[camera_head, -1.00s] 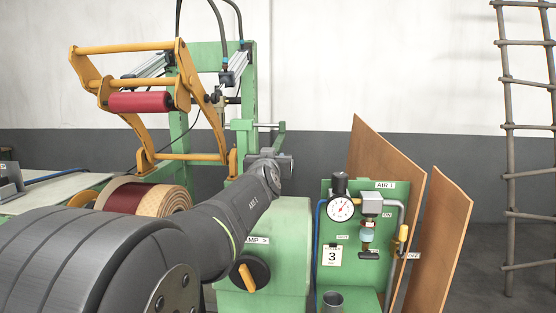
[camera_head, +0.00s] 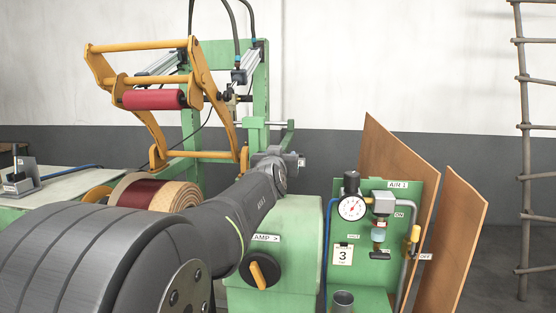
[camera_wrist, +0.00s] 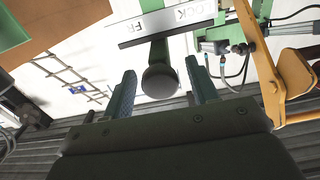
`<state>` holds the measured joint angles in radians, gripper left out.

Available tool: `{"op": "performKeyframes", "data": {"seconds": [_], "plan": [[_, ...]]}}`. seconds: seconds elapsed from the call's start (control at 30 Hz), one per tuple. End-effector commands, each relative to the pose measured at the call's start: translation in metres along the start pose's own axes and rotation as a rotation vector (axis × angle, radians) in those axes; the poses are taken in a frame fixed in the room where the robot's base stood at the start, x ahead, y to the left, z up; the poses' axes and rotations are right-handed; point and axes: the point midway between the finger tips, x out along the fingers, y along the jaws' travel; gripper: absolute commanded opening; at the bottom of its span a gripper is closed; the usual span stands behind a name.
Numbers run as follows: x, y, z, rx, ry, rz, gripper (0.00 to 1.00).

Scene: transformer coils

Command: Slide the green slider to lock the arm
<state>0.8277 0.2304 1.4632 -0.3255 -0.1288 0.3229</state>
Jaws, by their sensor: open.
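In the wrist view my gripper (camera_wrist: 160,67) is open, with one finger on each side of a dark round knob (camera_wrist: 160,82). Gaps show between the knob and both fingers. There my own arm hides the knob, and my fingers cannot be made out.
A green panel with a pressure gauge (camera_head: 352,207) and valves stands right of my arm, with brown boards (camera_head: 452,240) behind it. A wound coil (camera_head: 155,193) lies below the yellow arm. Air hoses and cylinders (camera_head: 250,62) sit on the frame.

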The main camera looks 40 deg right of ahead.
Motion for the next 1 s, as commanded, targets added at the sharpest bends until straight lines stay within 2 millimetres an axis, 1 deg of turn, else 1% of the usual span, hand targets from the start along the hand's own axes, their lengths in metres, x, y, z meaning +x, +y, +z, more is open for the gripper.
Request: {"op": "performKeyframes", "data": {"seconds": [0.13, 0.27, 0.8, 1.0], "plan": [[-0.009, 0.0, -0.001, 0.0, 0.001, 0.0, 0.54], [-0.027, 0.0, -0.001, 0.0, 0.001, 0.0, 0.54], [-0.124, 0.0, -0.001, -0.002, 0.003, 0.0, 0.54], [-0.153, 0.0, -0.001, -0.001, 0.002, 0.0, 0.54]]}}
